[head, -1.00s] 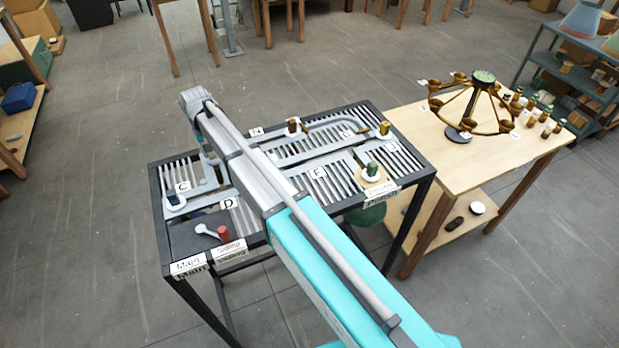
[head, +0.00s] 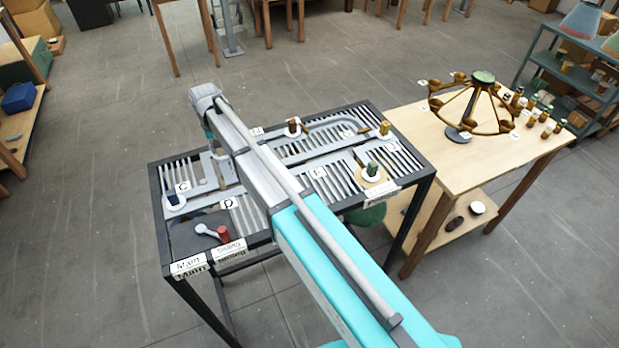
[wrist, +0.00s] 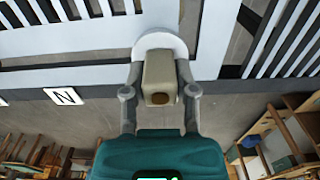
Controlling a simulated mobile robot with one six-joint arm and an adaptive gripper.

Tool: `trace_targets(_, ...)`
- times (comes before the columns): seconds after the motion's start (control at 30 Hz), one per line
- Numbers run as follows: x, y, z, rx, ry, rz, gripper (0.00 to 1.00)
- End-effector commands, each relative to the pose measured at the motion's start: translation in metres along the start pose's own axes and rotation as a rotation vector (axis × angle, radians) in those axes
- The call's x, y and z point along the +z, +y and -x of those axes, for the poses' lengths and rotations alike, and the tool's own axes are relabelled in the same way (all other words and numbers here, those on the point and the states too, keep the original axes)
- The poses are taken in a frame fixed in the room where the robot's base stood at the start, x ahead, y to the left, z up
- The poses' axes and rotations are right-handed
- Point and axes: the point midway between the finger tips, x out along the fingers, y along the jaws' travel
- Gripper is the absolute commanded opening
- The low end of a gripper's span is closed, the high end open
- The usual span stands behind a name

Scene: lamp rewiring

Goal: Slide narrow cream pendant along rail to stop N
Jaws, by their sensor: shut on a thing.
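The narrow cream pendant (wrist: 160,70) is a small cream block under a round white disc (wrist: 160,42), in the middle of the wrist view. My gripper (wrist: 160,92) is shut on it, one finger on each side. The disc lies against the grey slotted rail panel (wrist: 75,78). The stop N label (wrist: 63,97) is left of the pendant in the wrist view, apart from it. In the head view my arm crosses the rail frame (head: 158,215) and hides much of its middle, and the pendant cannot be made out there.
Other knobs stand on the frame: a blue one (head: 173,198), a red-brown one (head: 292,124), a green one (head: 371,168) and a yellow one (head: 384,128). A red piece (head: 223,234) is near the front edge. A wooden table (head: 420,135) with a brass chandelier (head: 487,125) stands right.

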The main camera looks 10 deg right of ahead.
Motion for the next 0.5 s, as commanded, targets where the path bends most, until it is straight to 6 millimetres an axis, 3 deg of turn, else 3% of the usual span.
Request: trace_targets(0.5, 0.0, 0.037, 0.0, 0.001, 0.0, 0.0, 0.0)
